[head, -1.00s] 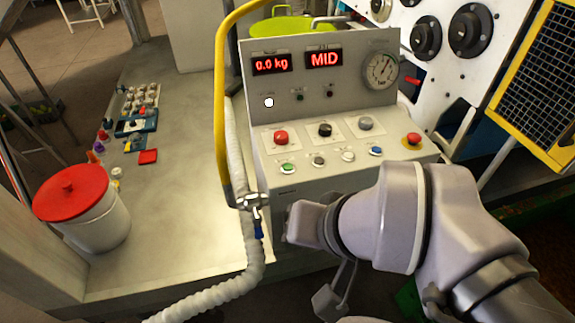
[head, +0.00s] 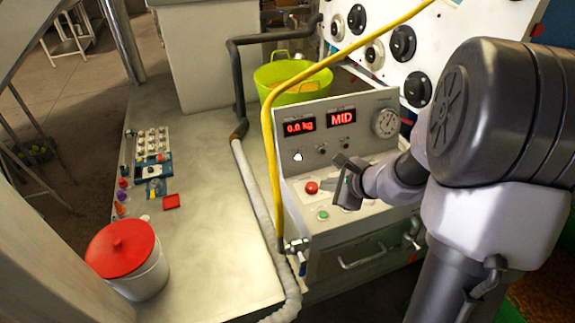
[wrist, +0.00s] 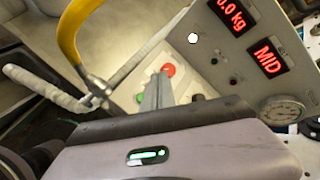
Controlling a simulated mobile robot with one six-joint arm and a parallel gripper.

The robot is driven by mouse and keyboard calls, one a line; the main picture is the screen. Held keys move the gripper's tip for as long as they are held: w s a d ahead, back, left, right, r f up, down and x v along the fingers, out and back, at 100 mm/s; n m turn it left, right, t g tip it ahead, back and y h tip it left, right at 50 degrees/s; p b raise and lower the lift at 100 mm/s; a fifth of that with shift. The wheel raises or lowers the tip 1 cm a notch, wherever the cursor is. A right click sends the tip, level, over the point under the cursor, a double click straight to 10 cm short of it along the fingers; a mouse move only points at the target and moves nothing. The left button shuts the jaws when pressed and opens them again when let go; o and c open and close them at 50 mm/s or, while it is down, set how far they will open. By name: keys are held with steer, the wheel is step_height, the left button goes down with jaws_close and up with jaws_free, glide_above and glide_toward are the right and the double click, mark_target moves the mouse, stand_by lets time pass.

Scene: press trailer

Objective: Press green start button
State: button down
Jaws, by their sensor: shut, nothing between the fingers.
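The green start button (head: 322,215) sits low at the left of the control box's sloped panel, below a red button (head: 311,187). In the wrist view the green button (wrist: 140,98) shows just left of my fingertips, and the red button (wrist: 168,69) lies just beyond them. My gripper (head: 340,186) is shut and empty. It is over the button panel, to the right of the green button, and hides the other buttons there. In the wrist view its fingers (wrist: 157,82) point toward the panel. I cannot tell how high they are above it, but they do not cover the green button.
The box's upright face has red displays reading 0.0 kg (head: 299,127) and MID (head: 341,118), and a round gauge (head: 387,123). A yellow pipe (head: 270,150) and a pale hose (head: 262,200) run along the box's left side. A red-lidded bucket (head: 121,249) stands on the left counter.

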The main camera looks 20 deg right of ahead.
steer(key=shift+d+f+m, duration=0.25)
steer(key=shift+d+m, duration=0.05)
steer(key=shift+d, duration=0.15)
steer(key=b, duration=0.7)
glide_above(326, 217)
step_height(326, 217, down, 8)
steer(key=shift+f, duration=0.1)
steer(key=shift+a+f+b, duration=0.1)
steer(key=shift+f+b, duration=0.2)
stand_by(1.3)
steer(key=shift+f+b, duration=0.4)
steer(key=shift+b, duration=0.2)
